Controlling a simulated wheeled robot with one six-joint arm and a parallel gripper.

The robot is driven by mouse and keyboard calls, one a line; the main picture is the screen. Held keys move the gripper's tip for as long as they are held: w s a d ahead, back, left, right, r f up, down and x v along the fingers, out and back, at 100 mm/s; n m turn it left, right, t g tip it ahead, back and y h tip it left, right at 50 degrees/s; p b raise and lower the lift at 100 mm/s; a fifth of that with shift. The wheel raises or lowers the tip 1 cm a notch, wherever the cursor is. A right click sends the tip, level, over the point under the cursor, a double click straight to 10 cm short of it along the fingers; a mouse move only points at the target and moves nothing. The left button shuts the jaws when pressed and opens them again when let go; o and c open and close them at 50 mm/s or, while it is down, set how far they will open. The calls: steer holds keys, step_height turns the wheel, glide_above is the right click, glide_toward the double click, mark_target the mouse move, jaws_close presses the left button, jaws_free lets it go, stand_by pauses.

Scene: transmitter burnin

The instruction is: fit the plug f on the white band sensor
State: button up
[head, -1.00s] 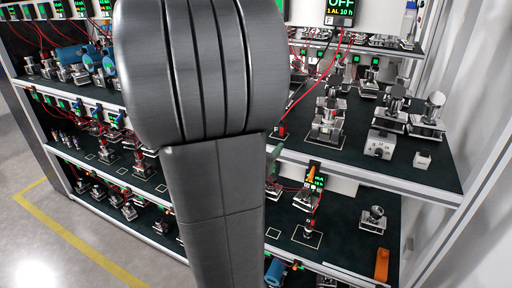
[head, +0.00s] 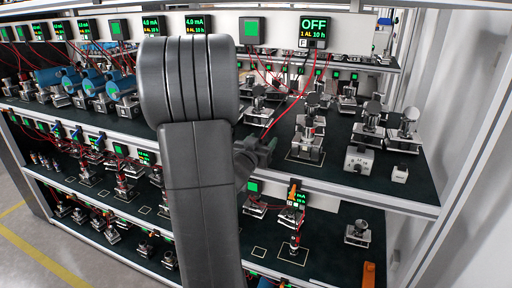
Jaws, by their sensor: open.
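The display marked F (head: 313,32) reads OFF at the top right of the rack. A red lead (head: 297,97) runs down from it to my gripper (head: 266,150). Plug f itself is hidden or too small to tell at the jaws. A silver sensor (head: 306,147) stands upright in a white outlined square, just right of my gripper and apart from it. Its band colour is too small to make out, so I cannot confirm which sensor has the white band.
Other silver sensors (head: 404,130) stand to the right and behind. A white box with a dial (head: 358,159) and a small white block (head: 399,174) are near the shelf's front edge (head: 390,199). Red leads hang at the back. My arm hides the middle left.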

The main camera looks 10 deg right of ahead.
steer(key=shift+w+d, duration=0.25)
steer(key=shift+w, duration=0.05)
steer(key=shift+c, duration=0.3)
steer(key=c, duration=1)
steer(key=shift+r+p, duration=1.2)
steer(key=shift+r, duration=0.3)
